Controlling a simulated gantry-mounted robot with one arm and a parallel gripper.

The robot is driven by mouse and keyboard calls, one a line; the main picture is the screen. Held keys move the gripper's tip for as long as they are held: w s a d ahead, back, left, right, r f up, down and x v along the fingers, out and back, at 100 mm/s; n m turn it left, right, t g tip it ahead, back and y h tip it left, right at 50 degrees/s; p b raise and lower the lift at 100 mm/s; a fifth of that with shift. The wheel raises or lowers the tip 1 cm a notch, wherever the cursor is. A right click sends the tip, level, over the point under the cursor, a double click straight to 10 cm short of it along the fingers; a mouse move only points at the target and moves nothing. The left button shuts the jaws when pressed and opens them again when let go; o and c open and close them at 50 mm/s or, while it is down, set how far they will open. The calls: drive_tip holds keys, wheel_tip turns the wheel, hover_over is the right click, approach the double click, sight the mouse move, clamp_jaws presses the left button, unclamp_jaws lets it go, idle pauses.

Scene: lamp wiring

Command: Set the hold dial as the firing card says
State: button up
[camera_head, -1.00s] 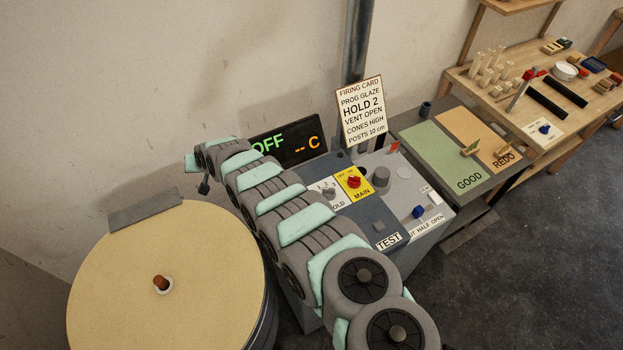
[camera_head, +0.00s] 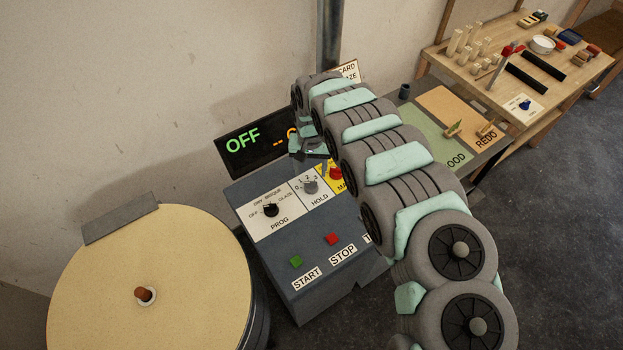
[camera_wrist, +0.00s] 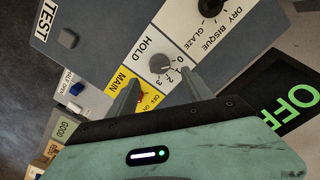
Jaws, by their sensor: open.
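The hold dial (camera_head: 310,187) is a grey knob on a white plate with a 0 to 3 scale, on the sloped control panel (camera_head: 300,240). In the wrist view the hold dial (camera_wrist: 161,63) lies just beyond the gap between my fingertips; I cannot tell surely which number its pointer faces. My gripper (camera_wrist: 163,88) is open and empty, fingers on either side of the gap, apart from the dial. The firing card (camera_head: 350,71) is mostly hidden behind my arm; the earlier frame reads "HOLD 2" on it.
The red main switch (camera_head: 335,172) on yellow sits close beside the hold dial. The black prog dial (camera_head: 270,210) is on its other side. Green start (camera_head: 296,261) and red stop (camera_head: 331,238) buttons are below. A display (camera_head: 262,142) reads OFF. A round kiln lid (camera_head: 150,260) stands left.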

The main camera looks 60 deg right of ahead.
sight(311, 183)
wheel_tip(311, 183, down, 6)
drive_tip(key=shift+w+r, duration=0.15)
drive_tip(key=shift+r, duration=0.05)
drive_tip(key=shift+f, duration=0.5)
drive_tip(key=shift+c, duration=0.3)
clamp_jaws()
